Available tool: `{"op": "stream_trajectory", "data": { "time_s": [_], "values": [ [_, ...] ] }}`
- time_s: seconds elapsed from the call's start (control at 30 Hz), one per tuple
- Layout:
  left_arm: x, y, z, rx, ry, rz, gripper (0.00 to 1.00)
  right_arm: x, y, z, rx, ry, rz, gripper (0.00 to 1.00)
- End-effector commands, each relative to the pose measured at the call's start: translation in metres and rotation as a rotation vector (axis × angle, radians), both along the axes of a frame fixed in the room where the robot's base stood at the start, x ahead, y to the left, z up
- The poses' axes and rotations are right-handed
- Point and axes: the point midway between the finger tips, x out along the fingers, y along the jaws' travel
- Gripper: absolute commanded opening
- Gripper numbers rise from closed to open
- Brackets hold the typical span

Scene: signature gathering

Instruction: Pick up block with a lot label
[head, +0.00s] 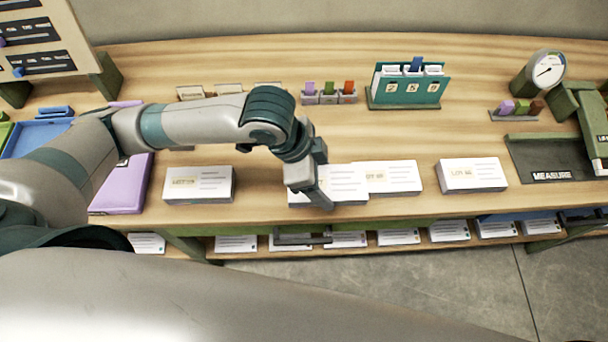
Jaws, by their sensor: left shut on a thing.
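Several white paper blocks with lot labels stand in a row near the front of the wooden bench (420,120). The leftmost block (199,188) and the rightmost block (472,176) stand apart from the others. Between them, a second block (345,184) sits right against or slightly overlapping a third block (398,177). My left gripper (316,200) comes down over the left part of the second block and is shut on it. The gripper hides most of that block's label. My right gripper is not in view.
A purple block or folder (125,190) and a blue tray (38,138) lie at left. A green card holder (407,92), small coloured pieces in a rack (329,93) and a dial gauge (545,69) stand behind. A lower shelf holds more white blocks (398,237).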

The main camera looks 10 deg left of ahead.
Motion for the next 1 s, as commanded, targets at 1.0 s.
{"op": "stream_trajectory", "data": {
  "time_s": [1.0],
  "values": [
    [-0.009,-0.024,0.016,0.0,-0.001,0.001,0.37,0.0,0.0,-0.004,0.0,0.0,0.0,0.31]
  ]
}}
